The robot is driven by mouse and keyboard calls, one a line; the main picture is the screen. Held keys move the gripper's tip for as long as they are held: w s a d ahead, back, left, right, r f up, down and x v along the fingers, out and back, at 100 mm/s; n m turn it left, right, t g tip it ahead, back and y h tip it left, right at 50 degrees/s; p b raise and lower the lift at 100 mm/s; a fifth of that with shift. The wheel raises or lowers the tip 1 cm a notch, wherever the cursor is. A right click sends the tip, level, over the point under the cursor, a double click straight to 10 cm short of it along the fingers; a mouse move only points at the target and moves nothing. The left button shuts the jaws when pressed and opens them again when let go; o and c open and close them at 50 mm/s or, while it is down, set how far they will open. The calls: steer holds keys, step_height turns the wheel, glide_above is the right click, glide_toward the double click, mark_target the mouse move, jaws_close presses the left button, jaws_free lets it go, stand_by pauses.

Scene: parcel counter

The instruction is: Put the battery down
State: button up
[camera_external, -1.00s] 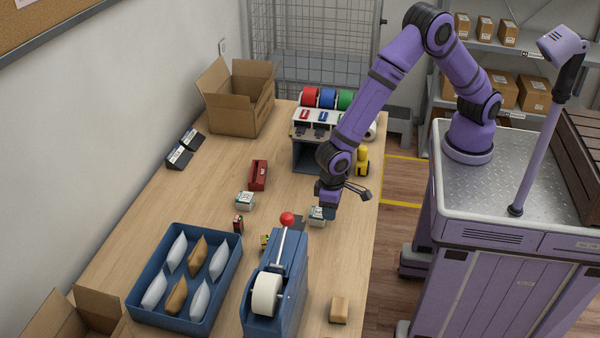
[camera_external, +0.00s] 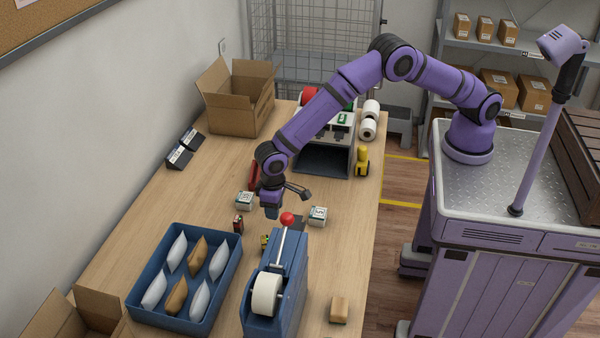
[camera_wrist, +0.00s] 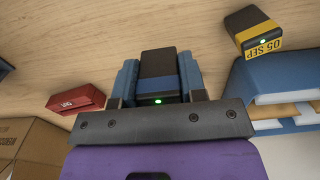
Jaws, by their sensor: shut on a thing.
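My gripper (camera_wrist: 157,78) is shut on a black battery (camera_wrist: 157,66) with a blue band and a small green light. The battery sits between the two blue fingers in the wrist view. In the external view my gripper (camera_external: 271,212) points down over the wooden counter, just right of a small white-topped block (camera_external: 245,201) and behind the red-knobbed dispenser. The battery cannot be made out there. I cannot tell whether it touches the counter.
A black block with a yellow "05 SEP" label (camera_wrist: 256,30) lies nearby. The dispenser (camera_external: 280,280), a blue tray of pouches (camera_external: 236,262) and another white-topped block (camera_external: 318,216) stand around. A red object (camera_wrist: 76,99) lies close by. Bare wood (camera_external: 200,185) shows to the left.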

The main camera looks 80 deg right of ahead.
steer(key=shift+f, duration=2.55)
steer(key=shift+f, duration=0.15)
steer(key=o, duration=1)
steer(key=shift+c, duration=0.2)
step_height(320, 180, up, 12)
steer(key=shift+r, duration=0.2)
